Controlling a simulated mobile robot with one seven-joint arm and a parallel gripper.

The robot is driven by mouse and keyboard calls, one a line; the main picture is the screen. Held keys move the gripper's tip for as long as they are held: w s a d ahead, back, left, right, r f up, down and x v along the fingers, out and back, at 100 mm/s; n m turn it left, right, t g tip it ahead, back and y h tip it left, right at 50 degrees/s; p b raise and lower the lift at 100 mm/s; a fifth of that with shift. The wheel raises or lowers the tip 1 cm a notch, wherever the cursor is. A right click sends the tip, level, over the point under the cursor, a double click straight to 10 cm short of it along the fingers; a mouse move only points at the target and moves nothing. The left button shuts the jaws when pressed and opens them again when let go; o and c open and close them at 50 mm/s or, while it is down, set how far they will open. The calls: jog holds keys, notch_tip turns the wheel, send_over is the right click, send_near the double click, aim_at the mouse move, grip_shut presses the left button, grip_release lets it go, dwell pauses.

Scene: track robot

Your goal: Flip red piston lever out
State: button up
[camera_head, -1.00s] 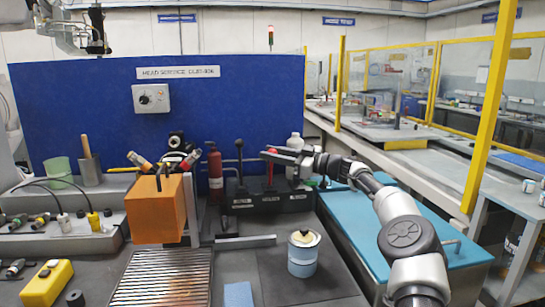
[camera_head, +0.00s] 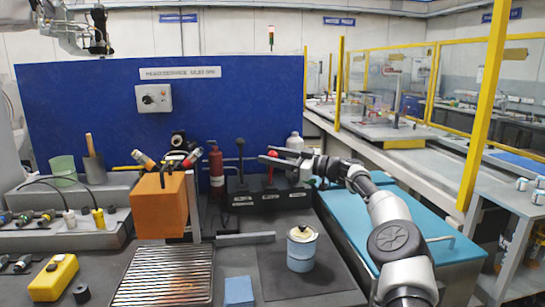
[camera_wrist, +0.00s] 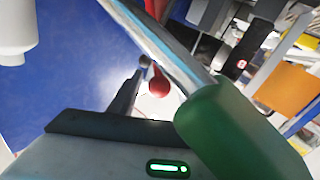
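The red piston lever shows as a red knob (camera_head: 272,155) on a stem, rising from a dark lever box (camera_head: 283,197) in front of the blue panel. My gripper (camera_head: 264,153) is at knob height, pointing left, with its two fingers apart and the knob close by them. In the wrist view the red knob (camera_wrist: 159,82) hangs beyond the palm, beside a dark finger. I see no firm contact. A black-knobbed lever (camera_head: 240,145) stands upright on the same box, left of the red one.
A red extinguisher-like cylinder (camera_head: 216,165) stands left of the box, and a white bottle (camera_head: 295,142) behind my gripper. An orange block (camera_head: 160,207) is further left. A light-blue can (camera_head: 301,255) stands in front on a dark mat. A teal-topped bench (camera_head: 420,238) lies right.

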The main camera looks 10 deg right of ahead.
jog(key=v, duration=1.7)
jog(key=shift+d, duration=0.2)
jog(key=shift+s, duration=0.1)
